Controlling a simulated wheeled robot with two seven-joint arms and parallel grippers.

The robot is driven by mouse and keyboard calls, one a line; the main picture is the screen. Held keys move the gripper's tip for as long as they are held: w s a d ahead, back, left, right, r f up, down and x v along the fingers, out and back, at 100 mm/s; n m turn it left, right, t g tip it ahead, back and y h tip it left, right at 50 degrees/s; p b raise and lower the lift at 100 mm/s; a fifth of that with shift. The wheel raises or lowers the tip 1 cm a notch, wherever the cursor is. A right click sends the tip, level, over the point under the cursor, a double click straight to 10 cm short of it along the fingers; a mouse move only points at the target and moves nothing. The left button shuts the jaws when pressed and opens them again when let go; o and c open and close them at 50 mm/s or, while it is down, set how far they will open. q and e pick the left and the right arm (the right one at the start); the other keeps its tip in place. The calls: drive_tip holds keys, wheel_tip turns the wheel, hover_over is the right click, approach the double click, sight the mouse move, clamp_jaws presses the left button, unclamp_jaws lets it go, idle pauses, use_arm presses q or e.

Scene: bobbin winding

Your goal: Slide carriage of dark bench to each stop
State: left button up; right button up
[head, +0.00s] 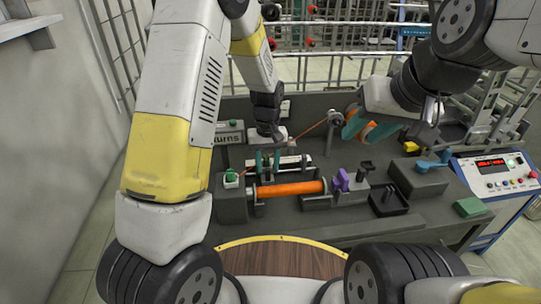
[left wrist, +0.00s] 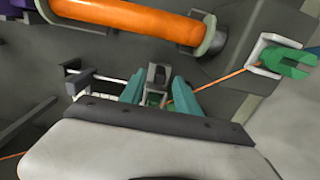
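The dark bench (head: 330,228) carries an orange bobbin (head: 290,188) lying across its front; its lower edge also shows in the left wrist view (left wrist: 135,18). Behind the bobbin runs a thin rail with a small dark carriage block (left wrist: 157,74). My left gripper (head: 267,160) points down at the rail, left of the bobbin's middle. In the left wrist view its teal fingers (left wrist: 158,94) stand apart, one on each side of the block, with small gaps showing. My right gripper (head: 369,130) hangs over the back right, fingers apart, near an orange spool; contact there is unclear.
A green button (head: 231,176) sits at the bench's left end. A purple clamp (head: 342,180), a black tray (head: 388,200), a blue-handled block (head: 428,163) and a green block (head: 469,207) stand to the right. A control box (head: 496,172) is at far right. Orange thread crosses the back.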

use_arm(q)
drive_tip(key=shift+f, duration=1.1)
drive_tip(key=shift+c, duration=0.2)
clamp_jaws()
idle(0.5)
